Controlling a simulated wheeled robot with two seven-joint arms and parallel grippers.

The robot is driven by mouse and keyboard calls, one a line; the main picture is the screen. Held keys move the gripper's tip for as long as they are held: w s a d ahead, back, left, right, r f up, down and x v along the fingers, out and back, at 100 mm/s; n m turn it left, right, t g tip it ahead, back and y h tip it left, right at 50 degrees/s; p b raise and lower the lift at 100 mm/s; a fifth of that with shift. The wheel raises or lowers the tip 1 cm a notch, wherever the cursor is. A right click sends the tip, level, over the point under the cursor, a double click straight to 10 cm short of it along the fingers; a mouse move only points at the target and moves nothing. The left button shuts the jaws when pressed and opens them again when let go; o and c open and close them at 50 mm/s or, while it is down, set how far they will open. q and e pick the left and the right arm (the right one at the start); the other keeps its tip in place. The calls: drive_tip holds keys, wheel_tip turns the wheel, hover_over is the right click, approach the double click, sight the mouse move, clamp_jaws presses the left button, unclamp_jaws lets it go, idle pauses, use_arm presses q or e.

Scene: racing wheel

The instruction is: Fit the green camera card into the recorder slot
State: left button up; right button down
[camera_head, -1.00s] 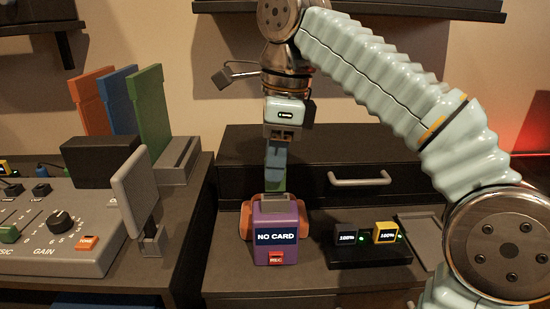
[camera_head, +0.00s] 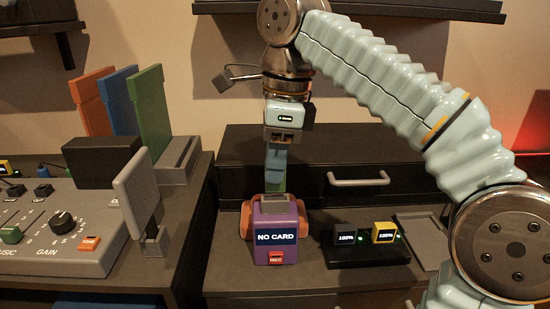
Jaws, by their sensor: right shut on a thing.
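The purple recorder (camera_head: 277,222) stands upright on the dark desk, its screen reading NO CARD above an orange REC label. My right gripper (camera_head: 276,160) hangs straight above the back of the recorder, pointing down. It is shut on the green camera card (camera_head: 275,181), which shows as a small dull green piece below the blue-grey fingers. The card's lower end is close behind or at the recorder's top. The slot itself and any contact are too small to tell. My left gripper is not in view.
Two small battery blocks, one black (camera_head: 346,236) and one yellow (camera_head: 384,232), sit on a dark base to the right. A mixer console (camera_head: 70,262) and a grey upright panel (camera_head: 137,190) are at left. Orange, blue and green slabs stand behind. Desk in front of the recorder is clear.

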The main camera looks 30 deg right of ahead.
drive_tip(key=shift+f+b, duration=1.25)
drive_tip(key=shift+f, duration=0.65)
drive_tip(key=c, duration=0.9)
unclamp_jaws()
drive_tip(key=shift+c, duration=0.2)
drive_tip(key=shift+r, duration=0.25)
drive_tip(key=r+p, duration=0.1)
drive_tip(key=r, duration=0.1)
drive_tip(key=r+p, duration=0.1)
drive_tip(key=r, duration=0.1)
drive_tip(key=r+p, duration=0.1)
drive_tip(key=r, duration=0.2)
drive_tip(key=shift+s+d+p, duration=0.25)
drive_tip(key=shift+d+p, duration=0.05)
drive_tip(key=shift+d, duration=0.05)
